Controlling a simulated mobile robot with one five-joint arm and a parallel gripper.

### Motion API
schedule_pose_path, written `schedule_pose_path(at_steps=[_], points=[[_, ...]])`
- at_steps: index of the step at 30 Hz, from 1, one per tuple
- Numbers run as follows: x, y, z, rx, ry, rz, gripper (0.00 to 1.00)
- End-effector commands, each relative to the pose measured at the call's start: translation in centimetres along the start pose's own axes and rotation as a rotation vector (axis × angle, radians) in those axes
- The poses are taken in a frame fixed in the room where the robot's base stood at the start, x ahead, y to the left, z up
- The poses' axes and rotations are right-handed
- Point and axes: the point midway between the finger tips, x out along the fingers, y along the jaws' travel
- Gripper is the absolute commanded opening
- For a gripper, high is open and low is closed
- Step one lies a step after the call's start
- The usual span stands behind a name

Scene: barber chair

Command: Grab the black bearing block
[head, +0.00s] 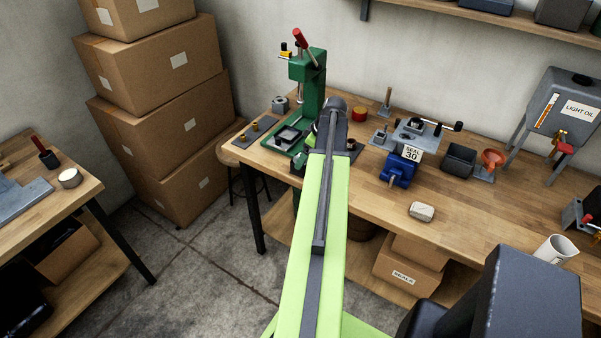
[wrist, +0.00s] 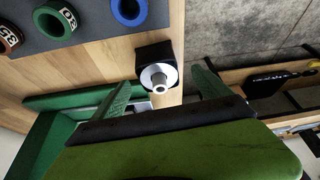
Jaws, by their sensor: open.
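In the wrist view, the black bearing block (wrist: 153,52) sits on the wooden bench top close to its edge. A silver ring with a short pale stub shows on its near side. My gripper (wrist: 162,78) is open, its two green fingers spread left and right. The block lies ahead of the gap between the fingertips, nearer the left finger. No contact shows, and the gap is empty.
A green press (head: 307,85) stands by the arm's end; its green base (wrist: 75,101) lies left of the block. A grey mat (wrist: 88,24) with several numbered rings is beyond. The floor (wrist: 225,30) drops away past the bench edge.

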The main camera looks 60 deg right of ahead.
Motion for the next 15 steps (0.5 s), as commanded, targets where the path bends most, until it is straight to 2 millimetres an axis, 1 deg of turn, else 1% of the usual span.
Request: schedule_pose_path(at_steps=[2,9,12,15], points=[[0.6,0.1,0.0,0.0,0.0,0.0,0.87],[4.8,0.4,-0.1,0.0,0.0,0.0,0.87],[5.4,0.4,-0.2,0.0,0.0,0.001,0.87],[5.1,0.4,-0.4,0.001,0.0,0.001,0.87]])
